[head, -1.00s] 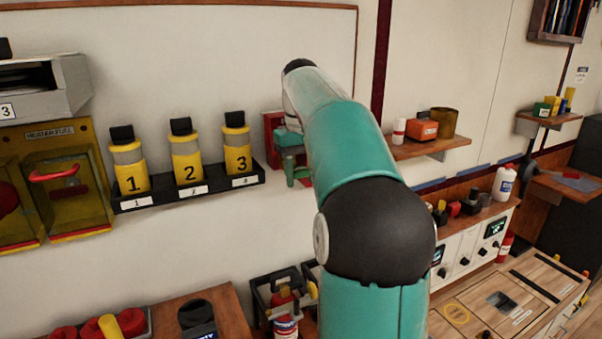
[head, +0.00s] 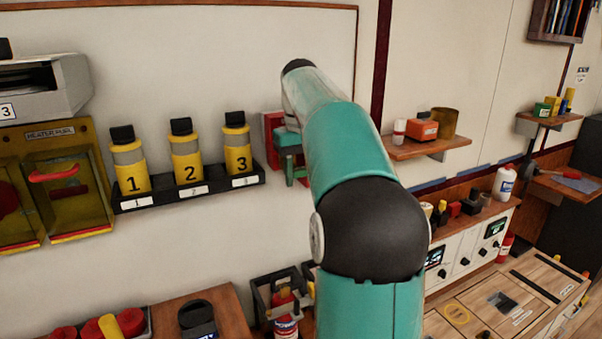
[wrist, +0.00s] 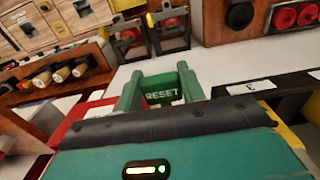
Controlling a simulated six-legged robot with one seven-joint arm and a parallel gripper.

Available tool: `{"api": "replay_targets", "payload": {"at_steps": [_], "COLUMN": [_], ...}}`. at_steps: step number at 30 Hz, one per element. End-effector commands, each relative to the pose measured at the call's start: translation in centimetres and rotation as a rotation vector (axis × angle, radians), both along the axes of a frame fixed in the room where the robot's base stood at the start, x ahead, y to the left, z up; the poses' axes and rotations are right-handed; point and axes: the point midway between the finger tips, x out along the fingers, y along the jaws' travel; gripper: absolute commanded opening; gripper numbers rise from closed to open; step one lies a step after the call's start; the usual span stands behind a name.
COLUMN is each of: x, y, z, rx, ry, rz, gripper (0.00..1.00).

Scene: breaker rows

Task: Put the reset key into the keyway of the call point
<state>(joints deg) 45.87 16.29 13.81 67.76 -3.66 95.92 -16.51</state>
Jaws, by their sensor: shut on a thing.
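The red call point (head: 271,127) is on the wall just right of bottle 3 in the head view, partly hidden behind my gripper. A red part (wrist: 88,116) shows at the left of the wrist view. My gripper (head: 294,180) is in front of the call point. In the wrist view my gripper (wrist: 160,84) has its two green fingers shut on the green reset key (wrist: 161,93), whose face reads RESET. The keyway is hidden, and I cannot tell whether the key touches the call point.
A black rack (head: 188,193) with numbered yellow bottles is close left of my gripper. A wooden shelf (head: 430,148) with an orange box is to the right. A red extinguisher (head: 285,312) stands below. The wall beneath the rack is clear.

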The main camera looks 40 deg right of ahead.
Motion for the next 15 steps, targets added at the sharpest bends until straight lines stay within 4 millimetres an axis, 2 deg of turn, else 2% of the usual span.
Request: {"api": "replay_targets", "payload": {"at_steps": [15], "x": [1.2], "y": [-0.3], "z": [0.0], "rx": [-0.001], "ry": [-0.001], "rz": [0.0], "gripper": [0.18]}}
